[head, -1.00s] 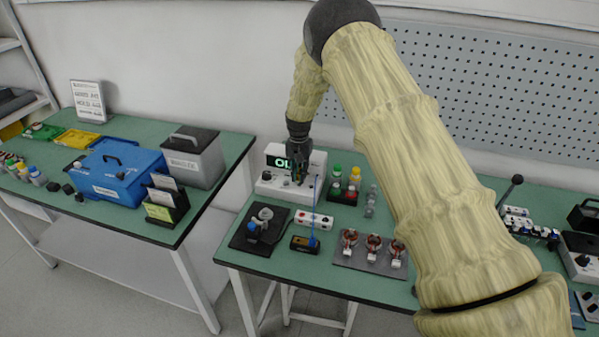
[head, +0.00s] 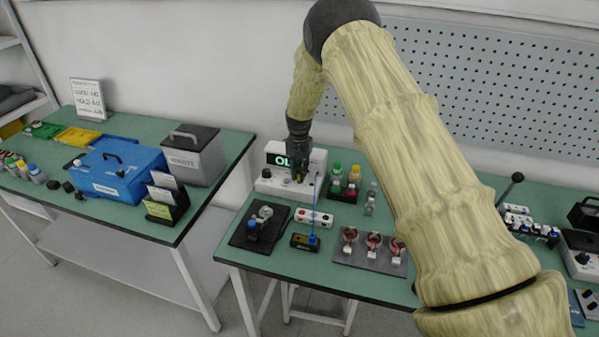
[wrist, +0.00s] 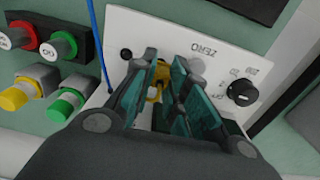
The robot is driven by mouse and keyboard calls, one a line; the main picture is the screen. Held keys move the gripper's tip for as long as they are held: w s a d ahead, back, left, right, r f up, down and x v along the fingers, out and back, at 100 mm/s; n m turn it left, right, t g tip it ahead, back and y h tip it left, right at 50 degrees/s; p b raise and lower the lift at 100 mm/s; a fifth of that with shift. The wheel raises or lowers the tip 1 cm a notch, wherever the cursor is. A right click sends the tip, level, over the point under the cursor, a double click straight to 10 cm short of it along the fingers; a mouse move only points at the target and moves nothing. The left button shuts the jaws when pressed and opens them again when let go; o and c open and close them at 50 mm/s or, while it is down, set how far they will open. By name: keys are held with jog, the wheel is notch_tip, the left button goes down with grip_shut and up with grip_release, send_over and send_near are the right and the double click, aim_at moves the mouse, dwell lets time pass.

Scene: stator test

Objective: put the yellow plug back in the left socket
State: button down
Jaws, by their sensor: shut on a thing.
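The white tester (head: 268,186) with a green-lit display stands at the back of the right-hand table. My gripper (head: 300,178) points down at its front panel. In the wrist view my gripper (wrist: 160,78) is shut on the yellow plug (wrist: 157,92), which shows between the fingers close to the panel (wrist: 215,35). The fingers hide the plug's far end and the panel under it, so I cannot tell whether it sits in a socket. A dark round hole (wrist: 126,54) shows left of the fingers.
A blue lead (wrist: 95,40) runs left of my fingers, close to them. A black knob (wrist: 242,93) and a grey ZERO button (wrist: 196,65) lie to the right. Green and yellow capped parts (wrist: 62,106) stand at left. A plate with copper-wound stators (head: 370,250) lies in front.

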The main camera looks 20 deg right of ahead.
jog(key=shift+f+b, duration=0.4)
jog(key=shift+f, duration=0.55)
dwell(1.2)
jog(key=c, duration=1.3)
grip_release()
notch_tip(320, 180, up, 12)
